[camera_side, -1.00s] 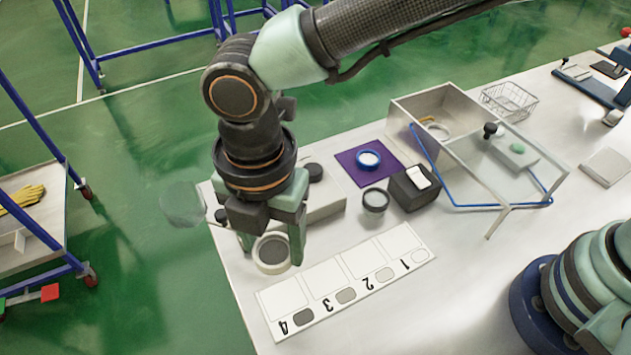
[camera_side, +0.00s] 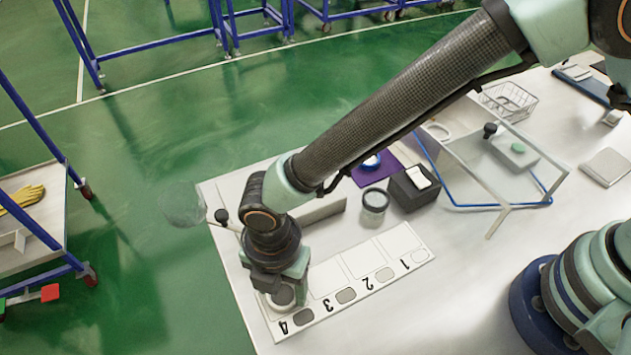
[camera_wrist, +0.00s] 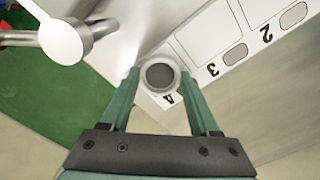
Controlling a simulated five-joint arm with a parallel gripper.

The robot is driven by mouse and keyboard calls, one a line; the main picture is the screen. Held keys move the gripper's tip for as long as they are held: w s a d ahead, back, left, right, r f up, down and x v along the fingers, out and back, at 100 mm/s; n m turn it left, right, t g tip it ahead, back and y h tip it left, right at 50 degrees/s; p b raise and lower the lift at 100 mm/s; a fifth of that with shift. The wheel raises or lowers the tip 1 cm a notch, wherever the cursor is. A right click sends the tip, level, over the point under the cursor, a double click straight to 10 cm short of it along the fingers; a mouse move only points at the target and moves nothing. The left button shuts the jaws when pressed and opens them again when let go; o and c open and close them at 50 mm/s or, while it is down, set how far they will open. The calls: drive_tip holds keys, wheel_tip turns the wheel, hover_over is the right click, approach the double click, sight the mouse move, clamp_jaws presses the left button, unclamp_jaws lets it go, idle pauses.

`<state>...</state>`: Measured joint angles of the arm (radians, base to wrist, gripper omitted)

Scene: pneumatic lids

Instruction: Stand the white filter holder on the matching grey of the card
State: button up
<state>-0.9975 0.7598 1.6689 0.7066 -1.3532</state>
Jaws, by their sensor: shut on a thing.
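The white filter holder (camera_side: 283,296), a round ring with a dark grey filter, is between the fingers of my gripper (camera_side: 284,290). My gripper is shut on it, over the blank square beside number 4 on the card. In the wrist view the holder (camera_wrist: 160,76) shows upright between both fingertips (camera_wrist: 159,82). Whether its base touches the card is hidden. The white card (camera_side: 352,258) has numbers 1 to 4, each with a grey patch. The patch by 4 (camera_side: 303,316) is darkest and the patch by 1 (camera_side: 419,256) is palest.
A dark-rimmed holder (camera_side: 375,200) and a black box (camera_side: 413,188) stand behind the card. A purple mat (camera_side: 378,175) with a blue ring is partly behind my arm. A clear lid with a blue frame (camera_side: 460,206) is at right. The front table is clear.

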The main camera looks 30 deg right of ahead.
drive_tip(key=o, duration=1.3)
drive_tip(key=shift+f, duration=0.1)
